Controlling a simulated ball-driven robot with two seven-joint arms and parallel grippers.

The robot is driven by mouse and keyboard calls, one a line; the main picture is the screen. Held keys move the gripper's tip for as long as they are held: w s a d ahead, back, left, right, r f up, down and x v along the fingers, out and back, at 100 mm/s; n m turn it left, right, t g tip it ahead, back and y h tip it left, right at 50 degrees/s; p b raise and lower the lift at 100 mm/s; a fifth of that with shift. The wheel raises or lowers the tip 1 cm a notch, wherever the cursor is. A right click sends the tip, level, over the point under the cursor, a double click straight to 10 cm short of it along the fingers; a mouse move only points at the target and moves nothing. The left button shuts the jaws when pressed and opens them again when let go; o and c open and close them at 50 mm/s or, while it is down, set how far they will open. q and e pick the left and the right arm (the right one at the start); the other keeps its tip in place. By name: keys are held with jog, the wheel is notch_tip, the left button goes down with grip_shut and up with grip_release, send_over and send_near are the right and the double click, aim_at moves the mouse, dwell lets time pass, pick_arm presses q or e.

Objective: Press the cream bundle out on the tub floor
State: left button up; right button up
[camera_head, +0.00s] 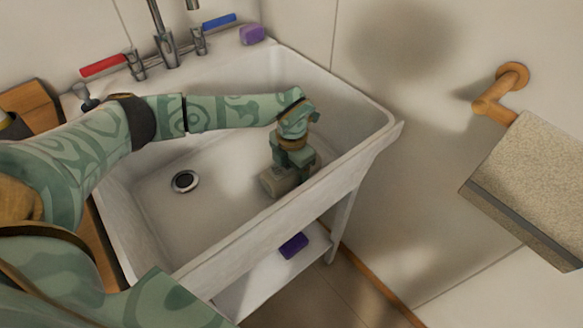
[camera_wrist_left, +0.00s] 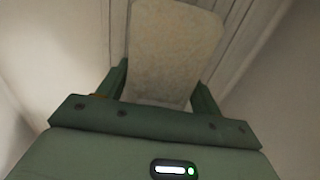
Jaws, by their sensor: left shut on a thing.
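The white tub (camera_head: 222,215) is a deep sink with a dark round drain (camera_head: 185,181) in its floor. My left gripper (camera_head: 287,178) reaches down into the tub at the front right. It is shut on the cream bundle (camera_head: 277,182), which sits low between the fingers near the tub floor. In the left wrist view the cream bundle (camera_wrist_left: 173,50) is a pale, speckled block between the two green fingers (camera_wrist_left: 160,92). Whether the bundle touches the floor is hard to tell. My right gripper is not in view.
A tap (camera_head: 166,45) with red (camera_head: 103,66) and blue (camera_head: 219,20) handles stands at the back. A purple block (camera_head: 252,34) sits on the back right rim, another (camera_head: 293,245) on the shelf below. A beige cloth (camera_head: 535,180) hangs at right. The tub floor around the drain is clear.

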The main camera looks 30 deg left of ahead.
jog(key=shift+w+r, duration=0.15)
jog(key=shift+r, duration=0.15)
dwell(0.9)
pick_arm(q)
notch_tip(320, 180, up, 15)
jog(key=p, duration=1.2)
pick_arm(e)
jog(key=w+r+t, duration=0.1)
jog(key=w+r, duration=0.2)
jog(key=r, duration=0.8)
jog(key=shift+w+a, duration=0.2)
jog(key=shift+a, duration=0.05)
